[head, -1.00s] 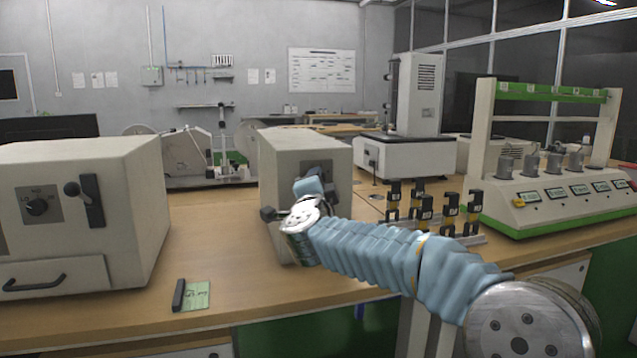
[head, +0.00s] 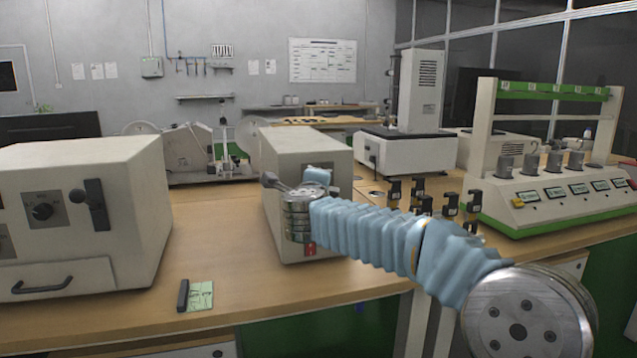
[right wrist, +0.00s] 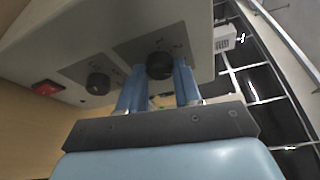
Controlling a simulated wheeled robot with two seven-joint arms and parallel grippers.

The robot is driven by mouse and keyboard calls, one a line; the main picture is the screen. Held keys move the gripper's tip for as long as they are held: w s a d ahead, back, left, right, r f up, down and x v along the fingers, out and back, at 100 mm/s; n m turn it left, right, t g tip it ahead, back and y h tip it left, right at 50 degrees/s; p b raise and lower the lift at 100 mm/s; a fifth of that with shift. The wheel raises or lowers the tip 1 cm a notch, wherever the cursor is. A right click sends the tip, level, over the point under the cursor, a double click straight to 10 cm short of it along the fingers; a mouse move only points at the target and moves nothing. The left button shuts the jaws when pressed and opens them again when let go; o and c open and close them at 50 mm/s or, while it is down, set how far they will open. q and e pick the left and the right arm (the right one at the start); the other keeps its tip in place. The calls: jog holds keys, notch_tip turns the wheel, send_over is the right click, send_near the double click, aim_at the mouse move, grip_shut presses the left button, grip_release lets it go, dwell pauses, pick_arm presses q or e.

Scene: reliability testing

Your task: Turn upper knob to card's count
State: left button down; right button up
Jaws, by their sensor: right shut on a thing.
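The beige box (head: 305,143) with the knobs stands mid-bench in the head view, its front mostly behind my right arm. In the right wrist view, the black upper knob (right wrist: 160,66) sits between the blue fingers of my right gripper (right wrist: 160,82), which is shut on it. The black lower knob (right wrist: 98,84) and a red switch (right wrist: 47,88) lie further left on the same panel. The knob's pointer and scale are too small to read. A green card (head: 201,296) with handwriting lies near the bench's front edge; its marks are not clearly legible. My left gripper is not in view.
Another beige box (head: 100,190) with a knob, lever and drawer handle stands at the left. A black bar (head: 183,295) lies beside the card. Several black-and-yellow pieces and a green-trimmed rack (head: 560,205) stand at the right. The bench between the boxes is clear.

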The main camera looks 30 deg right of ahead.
jog(key=shift+f, duration=0.1)
jog(key=o, duration=1)
jog(key=shift+o, duration=0.2)
jog(key=b+v, duration=0.1)
jog(key=v, duration=1.3)
jog(key=shift+b, duration=0.4)
jog(key=shift+d, duration=0.1)
